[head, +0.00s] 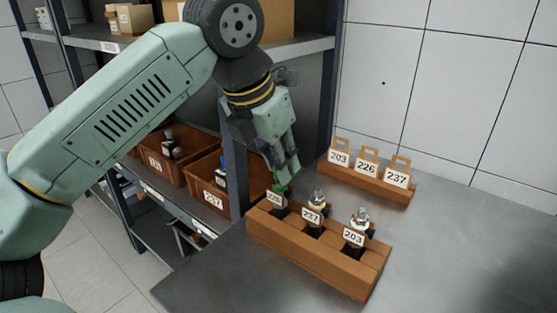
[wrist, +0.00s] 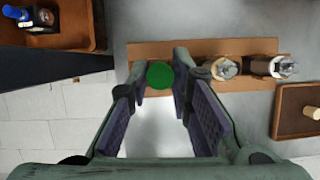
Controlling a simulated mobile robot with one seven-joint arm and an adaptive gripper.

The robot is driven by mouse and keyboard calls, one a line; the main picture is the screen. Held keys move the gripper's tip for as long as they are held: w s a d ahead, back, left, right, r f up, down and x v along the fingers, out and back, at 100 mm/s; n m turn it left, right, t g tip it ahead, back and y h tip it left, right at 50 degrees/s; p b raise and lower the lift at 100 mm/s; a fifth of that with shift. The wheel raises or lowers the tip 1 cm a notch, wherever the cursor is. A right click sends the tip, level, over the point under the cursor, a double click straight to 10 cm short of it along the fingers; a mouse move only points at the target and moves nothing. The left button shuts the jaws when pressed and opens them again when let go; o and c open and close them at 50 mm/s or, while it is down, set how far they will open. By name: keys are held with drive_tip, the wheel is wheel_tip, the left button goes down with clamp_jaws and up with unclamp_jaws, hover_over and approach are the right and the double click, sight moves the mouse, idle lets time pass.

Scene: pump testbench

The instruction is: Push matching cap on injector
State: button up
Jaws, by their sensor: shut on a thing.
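My gripper (head: 284,178) points down over the left slot of the wooden injector block (head: 318,268). It is shut on a round green cap (wrist: 160,75), which also shows as a bit of green in the head view (head: 280,189). The cap is directly above the left injector, whose label reads 226 (head: 274,199); the injector is mostly hidden by my fingers and the cap. I cannot tell whether cap and injector touch. The middle injector (head: 317,199), labelled 237, and the right injector (head: 361,216), labelled 203, stand upright with no coloured cap.
A wooden rack (head: 375,188) with tags 203, 226 and 237 stands behind the block. A dark shelf post (head: 235,165) is close left of my gripper. Brown bins (head: 217,199) sit on the shelf, one holding a blue-topped part (wrist: 18,13). The metal table (head: 450,240) is clear at right.

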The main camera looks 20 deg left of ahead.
drive_tip(key=o, duration=0.8)
drive_tip(key=o, duration=0.9)
drive_tip(key=shift+r+p, duration=1)
drive_tip(key=shift+r, duration=0.35)
drive_tip(key=shift+r+p, duration=1.6)
drive_tip(key=shift+r, duration=0.55)
